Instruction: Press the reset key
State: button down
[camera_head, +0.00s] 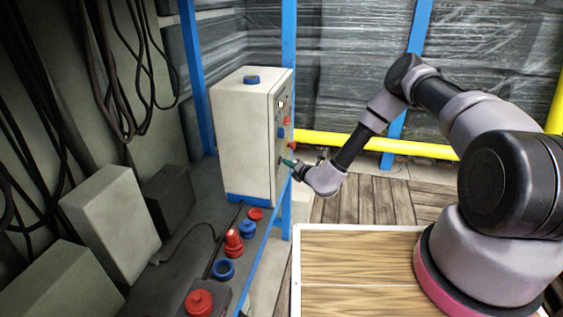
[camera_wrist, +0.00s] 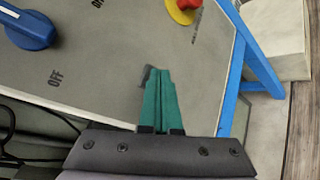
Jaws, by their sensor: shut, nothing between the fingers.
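A grey control box (camera_head: 243,140) stands on the left bench, its panel face turned to the right, towards my arm. My gripper (camera_head: 287,162) is shut and empty, its green fingertips at the lower part of this panel. In the wrist view the green fingers (camera_wrist: 160,82) lie together over the grey panel (camera_wrist: 110,65). A small dark part (camera_wrist: 148,75) shows right beside the fingertips, partly hidden by them. I cannot read a reset label, and I cannot tell whether the fingers touch the dark part.
A blue rotary knob (camera_wrist: 30,30) with OFF lettering and a red button (camera_wrist: 187,5) on a yellow base sit on the panel. Red and blue loose parts, such as a red one (camera_head: 234,242), lie on the bench. A yellow rail (camera_head: 400,146) runs behind my arm.

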jog(key=shift+s+d, duration=0.15)
jog(key=shift+d, duration=0.5)
jog(key=shift+d, duration=0.1)
jog(key=shift+s+d, duration=0.25)
jog(key=shift+d, duration=0.95)
jog(key=shift+s+d, duration=0.2)
jog(key=shift+d, duration=0.95)
